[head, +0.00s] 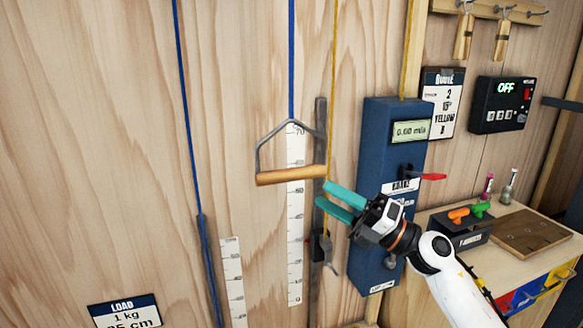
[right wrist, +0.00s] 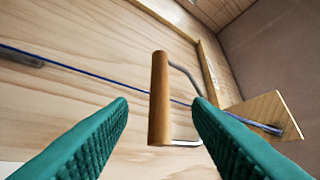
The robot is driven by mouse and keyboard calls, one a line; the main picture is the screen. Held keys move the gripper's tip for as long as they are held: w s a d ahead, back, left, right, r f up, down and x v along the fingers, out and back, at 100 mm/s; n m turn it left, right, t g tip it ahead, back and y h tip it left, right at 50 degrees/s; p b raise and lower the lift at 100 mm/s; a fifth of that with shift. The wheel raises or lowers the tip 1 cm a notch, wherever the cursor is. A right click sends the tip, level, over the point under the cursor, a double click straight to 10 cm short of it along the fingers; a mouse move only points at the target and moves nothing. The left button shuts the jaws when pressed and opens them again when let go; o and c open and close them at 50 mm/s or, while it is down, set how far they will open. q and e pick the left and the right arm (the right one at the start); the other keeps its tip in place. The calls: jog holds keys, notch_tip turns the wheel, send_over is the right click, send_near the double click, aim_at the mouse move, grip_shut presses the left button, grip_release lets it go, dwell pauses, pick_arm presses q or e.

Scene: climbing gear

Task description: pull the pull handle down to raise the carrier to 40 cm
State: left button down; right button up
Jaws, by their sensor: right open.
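The pull handle (head: 290,174) is a wooden bar on a grey metal bracket, hanging from a blue rope (head: 291,60) in front of a white scale. My right gripper (head: 322,194), with teal fingers, is open just right of and slightly below the bar's right end. In the right wrist view the wooden bar (right wrist: 159,98) appears between the two open fingers, around or beyond their tips; I see no contact. Another blue rope (head: 190,130) runs down at the left beside a second scale (head: 232,280). The carrier is not visible. My left gripper is not in view.
A blue box with a display (head: 396,150) and red lever stands right of the handle. A yellow cord (head: 332,110) hangs close by my gripper. A load sign (head: 126,312) is at lower left. A bench (head: 500,250) with small items is at right.

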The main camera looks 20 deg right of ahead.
aim_at(300, 179)
jog(key=p+x, duration=0.3)
jog(key=x, duration=0.5)
jog(key=shift+r, duration=0.1)
jog(key=shift+w+a+r, duration=0.1)
jog(key=shift+w+a, duration=0.3)
grip_shut()
